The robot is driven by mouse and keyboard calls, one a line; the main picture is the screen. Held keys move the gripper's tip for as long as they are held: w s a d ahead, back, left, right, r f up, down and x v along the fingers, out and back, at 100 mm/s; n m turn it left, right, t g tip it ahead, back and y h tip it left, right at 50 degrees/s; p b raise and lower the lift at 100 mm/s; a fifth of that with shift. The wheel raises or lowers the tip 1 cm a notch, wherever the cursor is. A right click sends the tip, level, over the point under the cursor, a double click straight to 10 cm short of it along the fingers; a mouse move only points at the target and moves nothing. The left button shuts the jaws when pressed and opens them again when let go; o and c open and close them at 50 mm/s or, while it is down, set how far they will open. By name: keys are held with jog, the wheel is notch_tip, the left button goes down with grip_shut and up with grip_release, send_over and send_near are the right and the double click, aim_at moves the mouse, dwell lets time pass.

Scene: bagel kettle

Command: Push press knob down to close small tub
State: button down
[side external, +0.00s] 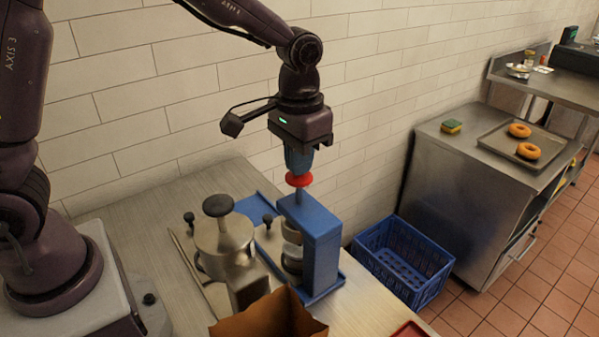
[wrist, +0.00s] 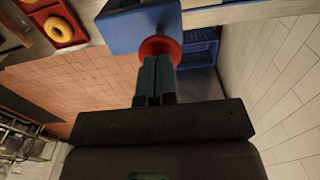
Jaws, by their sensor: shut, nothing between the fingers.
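The red press knob (side external: 299,181) sits on a shaft above the blue press (side external: 318,232). My gripper (side external: 298,172) is shut and empty, pointing down with its fingertips at the top of the knob. In the wrist view the shut fingertips (wrist: 155,62) overlap the red knob (wrist: 160,46) beside the blue press body (wrist: 135,28); I cannot tell whether they press on it. A small metal tub (side external: 292,258) stands under the press head, partly hidden by the blue frame. Whether its lid is seated cannot be seen.
A metal kettle with a black knob (side external: 222,240) stands left of the press. A brown open box (side external: 268,320) is at the front. A blue crate (side external: 403,262) stands on the floor at right. A steel counter (side external: 470,165) holds a tray of bagels (side external: 497,139).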

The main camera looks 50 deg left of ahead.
aim_at(299, 179)
jog(key=shift+f, duration=1.95)
jog(key=shift+r, duration=2.9)
jog(key=shift+r, duration=3)
